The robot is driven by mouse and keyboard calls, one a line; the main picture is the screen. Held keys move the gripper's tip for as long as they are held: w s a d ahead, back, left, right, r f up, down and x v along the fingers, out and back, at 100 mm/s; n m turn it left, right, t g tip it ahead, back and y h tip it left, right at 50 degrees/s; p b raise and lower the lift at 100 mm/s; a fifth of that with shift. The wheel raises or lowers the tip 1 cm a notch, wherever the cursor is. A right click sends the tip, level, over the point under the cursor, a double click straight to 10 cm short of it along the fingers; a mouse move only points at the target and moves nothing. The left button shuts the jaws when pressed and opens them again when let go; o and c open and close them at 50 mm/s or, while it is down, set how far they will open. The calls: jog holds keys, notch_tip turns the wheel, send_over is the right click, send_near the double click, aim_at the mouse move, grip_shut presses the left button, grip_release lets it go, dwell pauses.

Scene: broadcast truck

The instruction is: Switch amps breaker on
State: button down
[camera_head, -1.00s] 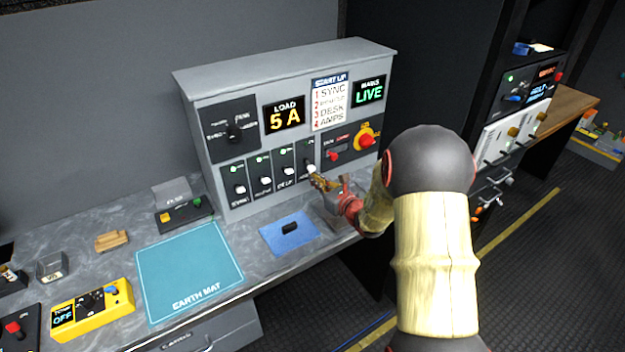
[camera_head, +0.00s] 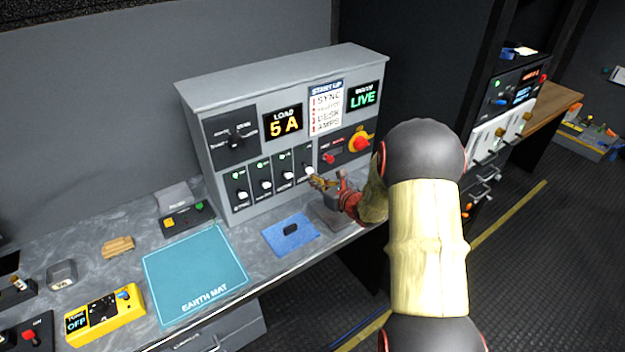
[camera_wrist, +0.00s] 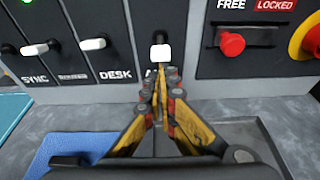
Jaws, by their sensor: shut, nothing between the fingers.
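The amps breaker (camera_head: 308,170) is the rightmost of a row of breakers on the grey power panel (camera_head: 290,75). Its white lever also shows in the wrist view (camera_wrist: 160,52), with its label mostly hidden behind my fingers. My gripper (camera_head: 316,182) is shut and empty. In the wrist view its fingertips (camera_wrist: 162,78) are right below the amps lever, touching or nearly so. I cannot tell for sure whether the lever is up or down. Green lights show above the other breakers. The load display (camera_head: 284,123) reads 5 A.
The desk breaker lever (camera_wrist: 93,44) is close on the left. A red knob (camera_wrist: 231,44) and a red-yellow rotary switch (camera_head: 360,141) are on the right. A blue pad (camera_head: 275,243) and the earth mat (camera_head: 190,275) lie on the bench below.

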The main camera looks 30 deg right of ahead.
jog(key=r+g+p, duration=0.1)
jog(key=g+p, duration=0.1)
jog(key=p, duration=0.1)
jog(key=shift+s+r, duration=0.1)
jog(key=shift+s, duration=0.05)
jog(key=shift+r+p, duration=0.1)
jog(key=shift+p, duration=0.2)
jog(key=shift+r+p, duration=0.35)
jog(key=shift+r, duration=0.45)
